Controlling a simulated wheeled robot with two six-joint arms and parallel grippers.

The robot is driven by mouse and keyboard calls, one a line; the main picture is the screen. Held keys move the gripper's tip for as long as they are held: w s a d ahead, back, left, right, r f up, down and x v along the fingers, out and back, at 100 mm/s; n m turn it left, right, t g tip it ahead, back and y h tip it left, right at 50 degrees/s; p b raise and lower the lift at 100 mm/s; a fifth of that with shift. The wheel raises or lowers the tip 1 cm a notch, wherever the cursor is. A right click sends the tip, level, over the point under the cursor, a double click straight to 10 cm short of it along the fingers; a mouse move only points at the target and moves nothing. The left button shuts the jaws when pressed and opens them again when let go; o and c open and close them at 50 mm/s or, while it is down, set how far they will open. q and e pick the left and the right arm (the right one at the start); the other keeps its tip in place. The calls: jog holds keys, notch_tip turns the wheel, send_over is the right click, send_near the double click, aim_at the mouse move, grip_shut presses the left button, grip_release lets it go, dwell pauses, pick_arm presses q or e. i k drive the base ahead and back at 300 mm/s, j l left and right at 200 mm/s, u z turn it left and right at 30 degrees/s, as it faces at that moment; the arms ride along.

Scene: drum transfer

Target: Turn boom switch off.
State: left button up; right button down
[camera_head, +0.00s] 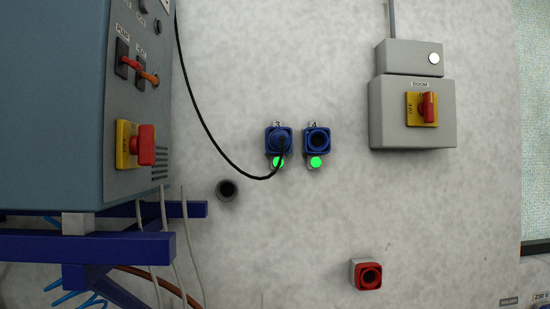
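The boom switch is a red handle (429,108) on a yellow plate (412,103). It sits on a grey box (388,130) on the wall at the upper right. A "BOOM" label (420,85) is above the plate. The word "OFF" is on the plate's left part, and the red handle stands upright to the right of it. I cannot tell the switch's exact setting from this angle. Neither of my grippers is in view, and nothing touches the switch.
A blue-grey cabinet (60,120) with a red switch (143,146) on a yellow plate stands at the left, on a blue frame (110,246). Two blue sockets (318,139) with green lights and a red socket (367,275) are on the wall. The space before the boom box is clear.

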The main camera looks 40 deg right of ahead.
aim_at(425, 109)
jog(key=z, duration=2.3)
